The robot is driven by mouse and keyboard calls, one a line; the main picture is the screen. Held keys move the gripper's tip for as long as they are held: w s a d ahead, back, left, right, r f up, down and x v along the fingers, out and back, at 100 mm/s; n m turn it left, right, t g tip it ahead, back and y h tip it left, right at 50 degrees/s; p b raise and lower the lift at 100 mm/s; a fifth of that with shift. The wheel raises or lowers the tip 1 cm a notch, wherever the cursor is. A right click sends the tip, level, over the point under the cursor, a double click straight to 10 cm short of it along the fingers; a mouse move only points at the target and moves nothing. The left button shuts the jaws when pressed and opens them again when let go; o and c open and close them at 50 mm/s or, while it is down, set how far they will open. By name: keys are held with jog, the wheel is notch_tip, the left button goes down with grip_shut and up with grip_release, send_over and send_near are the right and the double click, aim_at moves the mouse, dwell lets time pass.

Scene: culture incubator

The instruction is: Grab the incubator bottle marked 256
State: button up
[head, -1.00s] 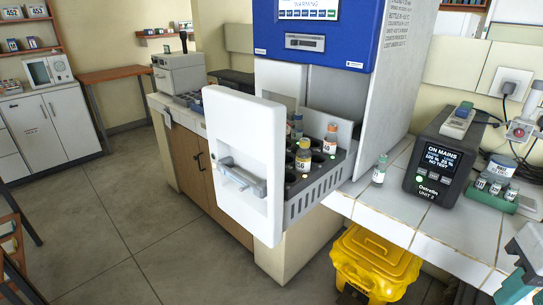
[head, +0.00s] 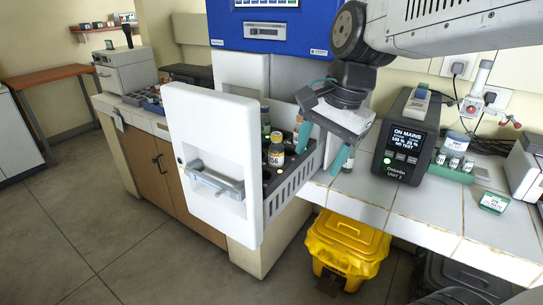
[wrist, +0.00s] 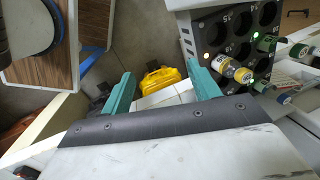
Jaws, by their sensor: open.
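The bottle with a yellow cap and a white label (head: 275,155) stands upright in the rack of the pulled-out incubator drawer; its label looks to read 256, though it is small. In the wrist view this yellow-capped bottle (wrist: 234,69) shows right of the fingers. My gripper (head: 322,146) has teal fingers spread apart with nothing between them. It hangs over the right side of the drawer, to the right of the bottle and apart from it. In the wrist view the fingertips (wrist: 160,72) also stand wide apart. Other bottles stand behind, partly hidden by my gripper.
The drawer's white front (head: 212,165) stands left of the bottle. A dark control unit (head: 405,140) sits on the white tiled counter (head: 385,205) at the right. A yellow bin (head: 345,245) is below. Empty round slots show in the rack (wrist: 214,32).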

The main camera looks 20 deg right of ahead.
aim_at(280, 140)
jog(key=w+d+m+y, duration=0.1)
jog(key=w+m+y, duration=0.1)
jog(key=w+m, duration=1.1)
jog(key=shift+t, duration=0.4)
jog(key=w+f, duration=0.1)
jog(key=f, duration=0.1)
jog(key=w+a+f, duration=0.1)
jog(key=f, duration=0.1)
jog(key=w+a+f, duration=0.1)
jog(key=f, duration=0.1)
jog(key=shift+w, duration=0.4)
jog(key=shift+w+a+f, duration=0.15)
jog(key=shift+f, duration=0.3)
jog(key=c, duration=1.1)
